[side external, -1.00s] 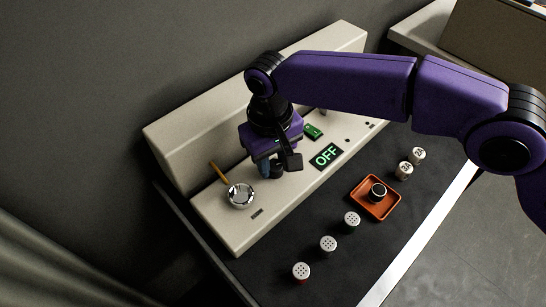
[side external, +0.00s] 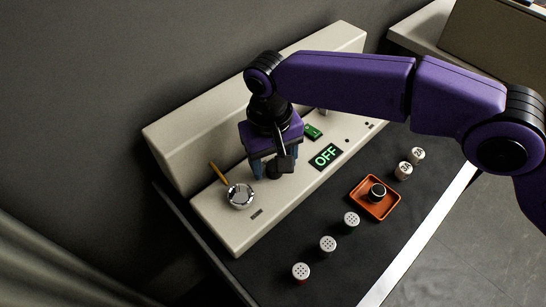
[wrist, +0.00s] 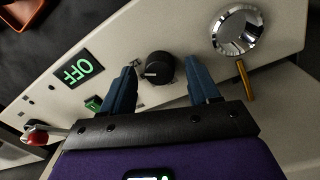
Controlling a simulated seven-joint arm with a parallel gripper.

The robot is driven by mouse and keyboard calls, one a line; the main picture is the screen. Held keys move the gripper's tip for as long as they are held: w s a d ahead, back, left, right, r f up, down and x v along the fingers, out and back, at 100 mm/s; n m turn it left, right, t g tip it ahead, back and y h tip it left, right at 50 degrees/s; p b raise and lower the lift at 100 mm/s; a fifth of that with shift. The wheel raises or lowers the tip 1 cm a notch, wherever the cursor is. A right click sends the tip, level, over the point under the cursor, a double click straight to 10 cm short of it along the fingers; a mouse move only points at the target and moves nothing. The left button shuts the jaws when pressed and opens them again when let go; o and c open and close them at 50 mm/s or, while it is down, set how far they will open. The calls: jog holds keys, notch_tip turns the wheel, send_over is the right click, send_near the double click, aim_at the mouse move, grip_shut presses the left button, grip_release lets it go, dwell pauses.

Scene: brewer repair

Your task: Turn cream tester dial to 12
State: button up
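The cream tester (side external: 235,228) is a long console with a raised back and a display reading OFF (side external: 326,156). Its black round dial (wrist: 158,68) has a pale pointer line and shows between my fingers in the wrist view. My gripper (wrist: 161,66) is open, with one blue finger on either side of the dial and visible gaps to it. In the side view my gripper (side external: 273,169) points down over the console and largely hides the dial. I cannot read any numbers around the dial.
A green part (side external: 313,131) is behind the display.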

aim_at(272, 165)
jog(key=shift+r, duration=0.1)
jog(key=r, duration=0.6)
jog(key=shift+a+r, duration=0.2)
jog(key=shift+s+r, duration=0.1)
jog(key=shift+r, duration=0.4)
jog(key=shift+d, duration=0.1)
jog(key=shift+d+r, duration=0.2)
jog(key=shift+d, duration=0.05)
jog(key=s+d+r+n, duration=0.2)
jog(key=d+r, duration=0.1)
jog(key=d, duration=0.8)
jog(key=s+d+r+n, duration=0.2)
jog(key=d+r, duration=0.1)
jog(key=d, duration=0.8)
jog(key=s+d+f+n, duration=0.1)
jog(key=s+d, duration=0.4)
jog(key=d, duration=0.4)
jog(key=s+d+f+n, duration=0.1)
jog(key=s+d+f, duration=0.1)
jog(key=s+d, duration=0.3)
jog(key=s+d+f+n+y, duration=0.1)
jog(key=s+d, duration=0.5)
jog(key=d, duration=0.7)
jog(key=shift+d+f+n, duration=0.25)
jog(key=shift+f+n, duration=0.05)
jog(key=shift+f, duration=0.25)
